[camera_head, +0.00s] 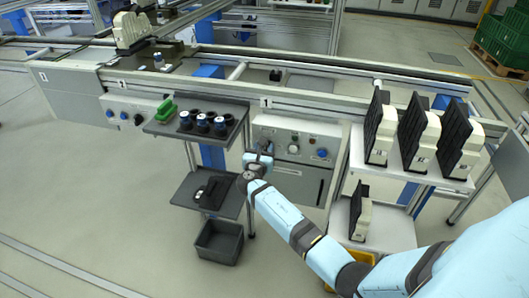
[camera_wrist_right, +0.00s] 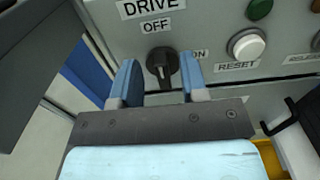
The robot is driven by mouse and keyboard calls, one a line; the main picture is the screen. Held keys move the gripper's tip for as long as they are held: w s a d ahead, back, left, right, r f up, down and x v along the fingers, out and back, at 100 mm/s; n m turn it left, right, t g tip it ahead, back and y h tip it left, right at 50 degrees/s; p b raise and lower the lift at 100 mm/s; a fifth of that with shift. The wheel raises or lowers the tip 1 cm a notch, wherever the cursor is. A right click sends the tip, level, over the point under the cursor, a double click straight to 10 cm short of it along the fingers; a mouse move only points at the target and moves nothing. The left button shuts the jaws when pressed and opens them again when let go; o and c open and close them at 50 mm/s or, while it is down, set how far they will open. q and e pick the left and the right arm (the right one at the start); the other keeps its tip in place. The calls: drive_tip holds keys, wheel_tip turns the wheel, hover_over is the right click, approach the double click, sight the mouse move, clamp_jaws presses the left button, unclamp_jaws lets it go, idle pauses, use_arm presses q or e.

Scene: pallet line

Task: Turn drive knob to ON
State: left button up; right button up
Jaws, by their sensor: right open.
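The black drive knob (camera_wrist_right: 162,63) is on the grey control panel (camera_wrist_right: 207,30) under the DRIVE label, with OFF above it and ON to its right. Its grip bar looks roughly upright, in line with OFF. My right gripper (camera_wrist_right: 159,75) is open, with one blue finger to each side of the knob; I cannot tell whether they touch it. In the head view my right gripper (camera_head: 258,160) is at the left part of the control panel (camera_head: 325,130), and hides the knob there. My left gripper is out of view.
A white RESET button (camera_wrist_right: 246,44) lies right of the knob, with a green button (camera_wrist_right: 260,8) above it. Left of the panel a grey shelf (camera_head: 165,128) holds several dark cups. A white rack (camera_head: 410,172) with black and white parts stands to the right.

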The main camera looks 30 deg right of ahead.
drive_tip(key=shift+w+d, duration=0.25)
drive_tip(key=shift+d, duration=0.1)
clamp_jaws()
